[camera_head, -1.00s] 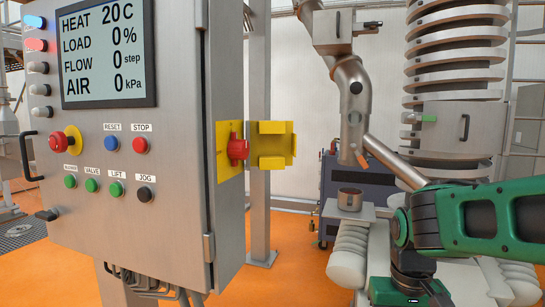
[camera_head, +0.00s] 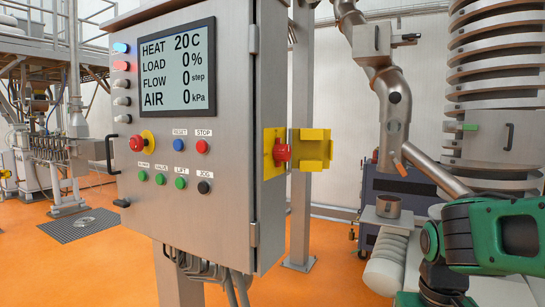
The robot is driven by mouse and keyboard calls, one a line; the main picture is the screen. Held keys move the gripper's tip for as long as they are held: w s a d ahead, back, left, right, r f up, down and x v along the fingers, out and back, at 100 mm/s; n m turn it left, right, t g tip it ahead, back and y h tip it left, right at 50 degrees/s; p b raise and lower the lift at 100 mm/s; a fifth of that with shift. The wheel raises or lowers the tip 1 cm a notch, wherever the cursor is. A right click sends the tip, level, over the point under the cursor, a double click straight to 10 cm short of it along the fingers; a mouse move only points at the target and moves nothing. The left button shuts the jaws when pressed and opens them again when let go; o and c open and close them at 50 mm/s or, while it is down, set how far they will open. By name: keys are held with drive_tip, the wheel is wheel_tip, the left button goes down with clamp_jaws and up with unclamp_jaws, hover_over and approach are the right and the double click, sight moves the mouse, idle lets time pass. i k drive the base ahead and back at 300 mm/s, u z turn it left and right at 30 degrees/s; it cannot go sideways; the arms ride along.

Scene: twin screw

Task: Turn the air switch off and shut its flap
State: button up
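The air switch is a red knob (camera_head: 282,152) on a yellow plate (camera_head: 268,164) on the right side of the grey control cabinet. Its yellow flap (camera_head: 311,149) stands open, swung out to the right of the knob. The display (camera_head: 178,67) reads HEAT 20 C, LOAD 0%, FLOW 0 step, AIR 0 kPa. My green and black arm shows at the lower right, well apart from the switch. My gripper is not clearly visible; the arm's lower end runs to the bottom edge of the picture.
The cabinet (camera_head: 215,215) has a red emergency knob (camera_head: 137,143) and several labelled buttons on its front. A steel post (camera_head: 301,215) stands behind the flap. A metal cup (camera_head: 388,206) and bent pipe (camera_head: 393,100) are to the right. Orange floor (camera_head: 330,270) shows free between cabinet and machine.

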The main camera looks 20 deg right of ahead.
sight(281, 152)
drive_tip(key=i, duration=0.8)
drive_tip(key=u, duration=0.2)
drive_tip(key=k, duration=2.05)
drive_tip(key=z, duration=0.6)
drive_tip(key=i, duration=1.05)
drive_tip(key=u, duration=0.1)
